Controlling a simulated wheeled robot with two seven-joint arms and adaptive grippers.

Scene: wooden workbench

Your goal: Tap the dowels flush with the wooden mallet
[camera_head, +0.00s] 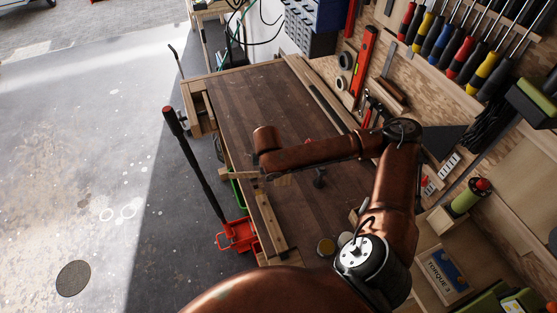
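A copper-brown arm of mine reaches over the workbench (240,95) from the lower right, and its forearm crosses to the left above the bench top. No gripper finger shows clearly on it, and my other gripper is not in view. A pale wooden bar (240,174) sticks out at the bench's left edge below the forearm; I cannot tell whether it is the mallet. A long light wooden piece (268,222) lies along the near left edge. No dowels can be made out. A small dark object (319,178) stands just below the forearm, too small to identify.
Screwdrivers (440,40), a red level (363,60) and other tools hang on the right wall. A red floor jack (238,235) with a long handle stands left of the bench. Small round containers (326,246) stand near the front. The far bench top is clear.

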